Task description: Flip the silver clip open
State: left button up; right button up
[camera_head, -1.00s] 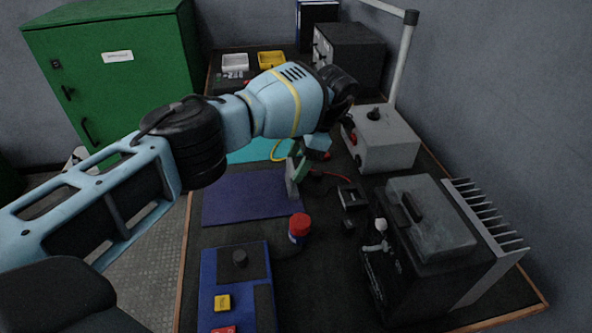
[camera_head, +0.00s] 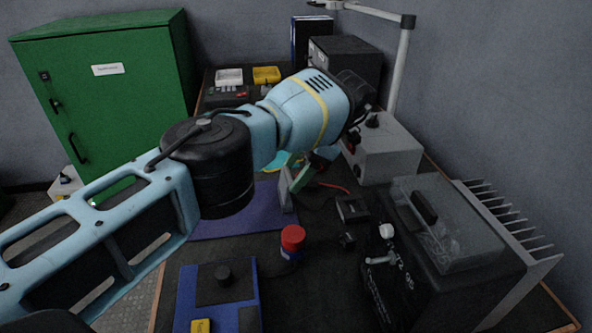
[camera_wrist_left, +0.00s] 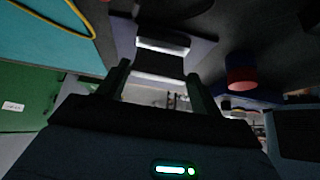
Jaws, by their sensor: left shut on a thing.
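My left gripper (camera_head: 298,180) reaches down over the middle of the bench, with the arm hiding part of it. In the left wrist view its dark fingers (camera_wrist_left: 157,85) stand on either side of a pale grey flat piece (camera_wrist_left: 160,65), which is gripped. In the head view a grey plate (camera_head: 286,188) shows at the gripper. I cannot tell whether this piece is part of the clip. A small silver-grey lever (camera_head: 380,260), possibly the clip, sits at the left side of the black box (camera_head: 462,285), apart from the gripper. My right gripper is not in view.
A red-capped canister (camera_head: 292,240) stands in front of the gripper. A blue tray (camera_head: 250,291) lies nearer, and a purple mat (camera_head: 235,222) lies left. A grey box (camera_head: 390,152) and a lamp post (camera_head: 402,65) stand behind. A green cabinet (camera_head: 100,100) is at the left.

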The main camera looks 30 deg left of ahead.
pick_arm(q)
jog(key=o, duration=1)
jog(key=shift+r, duration=0.5)
jog(key=shift+s+d+r+p, duration=0.65)
jog(key=shift+s+d+p, duration=0.3)
jog(key=shift+s+p, duration=1.3)
jog(key=shift+s+d+r+p, duration=0.8)
jog(key=shift+s+p, duration=0.9)
jog(key=shift+s, duration=1.05)
jog(key=shift+s+d+r+p, duration=0.5)
jog(key=shift+s+d+p, duration=0.6)
jog(key=shift+s+p, duration=1.15)
